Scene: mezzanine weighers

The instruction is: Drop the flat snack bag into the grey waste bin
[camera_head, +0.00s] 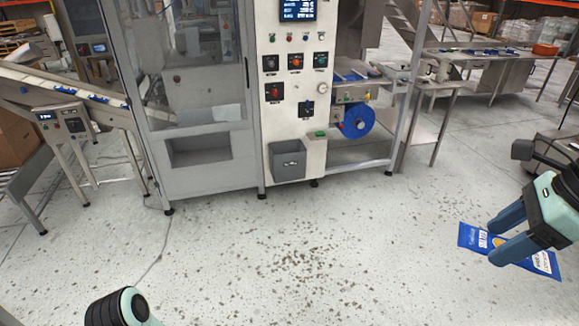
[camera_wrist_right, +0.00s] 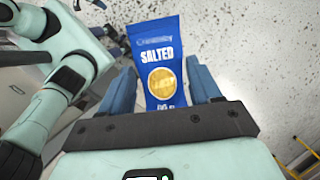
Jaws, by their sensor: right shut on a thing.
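The flat snack bag (camera_head: 477,238) is blue with a yellow round picture. It hangs in my right gripper (camera_head: 500,237) at the right of the head view, above the floor. In the right wrist view the bag (camera_wrist_right: 158,62), marked "SALTED", stands between the two blue fingers of the right gripper (camera_wrist_right: 162,92), which are shut on it. The grey waste bin (camera_head: 288,165) stands at the foot of the white machine panel, left of and farther than the right gripper.
The packing machine (camera_head: 205,90) with clear doors stands behind the bin. A conveyor (camera_head: 75,92) slopes at the left. A blue film roll (camera_head: 358,122) and a steel table (camera_head: 480,55) are at the right. The speckled floor (camera_head: 300,240) before the bin is clear.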

